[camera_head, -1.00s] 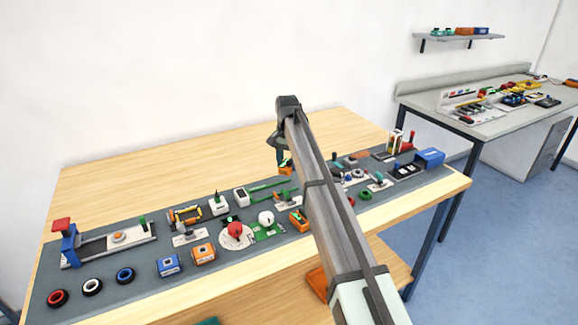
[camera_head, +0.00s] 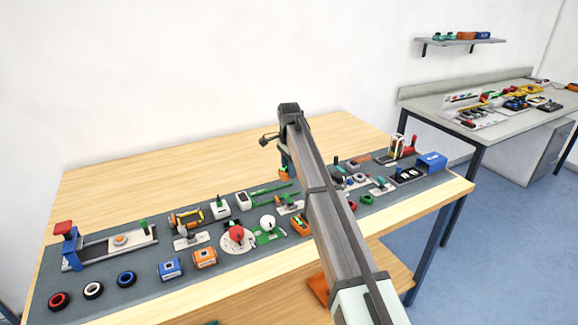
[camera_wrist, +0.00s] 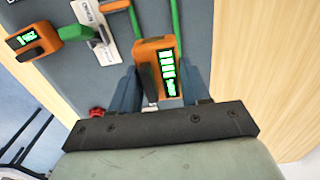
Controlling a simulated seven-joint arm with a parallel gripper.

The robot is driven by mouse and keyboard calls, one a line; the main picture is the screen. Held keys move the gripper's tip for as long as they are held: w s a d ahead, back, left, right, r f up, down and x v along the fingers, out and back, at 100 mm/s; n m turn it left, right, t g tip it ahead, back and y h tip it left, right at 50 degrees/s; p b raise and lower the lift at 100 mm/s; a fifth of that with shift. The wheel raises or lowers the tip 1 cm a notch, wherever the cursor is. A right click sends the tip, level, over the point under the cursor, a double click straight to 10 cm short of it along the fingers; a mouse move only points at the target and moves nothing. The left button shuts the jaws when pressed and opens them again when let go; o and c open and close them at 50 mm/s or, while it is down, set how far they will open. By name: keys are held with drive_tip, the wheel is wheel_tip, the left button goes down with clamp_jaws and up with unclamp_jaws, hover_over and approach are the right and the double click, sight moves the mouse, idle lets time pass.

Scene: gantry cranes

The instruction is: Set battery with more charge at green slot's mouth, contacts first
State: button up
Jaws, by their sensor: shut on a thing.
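My gripper (camera_wrist: 158,92) is shut on an orange and black battery (camera_wrist: 153,57), with one blue finger on each side of it. Its display shows several lit green bars. In the head view the held battery (camera_head: 284,172) is small beside my gripper (camera_head: 284,160), near the ends of the green slot's rails (camera_head: 268,191). In the wrist view the green rails (camera_wrist: 176,18) run away from the battery's far end; I cannot tell whether they touch. A second orange battery (camera_wrist: 36,42) lies on the mat to the left, its display less clear; it also shows in the head view (camera_head: 300,224).
A white plate with a lever (camera_wrist: 97,32) lies between the batteries. The grey mat (camera_head: 100,290) holds several fixtures, including a red knob (camera_head: 236,232) and a white block (camera_head: 244,201) at the rails' other end. The wooden table behind is clear.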

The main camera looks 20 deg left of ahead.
drive_tip(key=shift+f, duration=2.4)
drive_tip(key=shift+f, duration=0.75)
drive_tip(key=o, duration=1)
drive_tip(key=shift+o, duration=0.2)
drive_tip(key=shift+r, duration=0.15)
drive_tip(key=shift+r, duration=3.4)
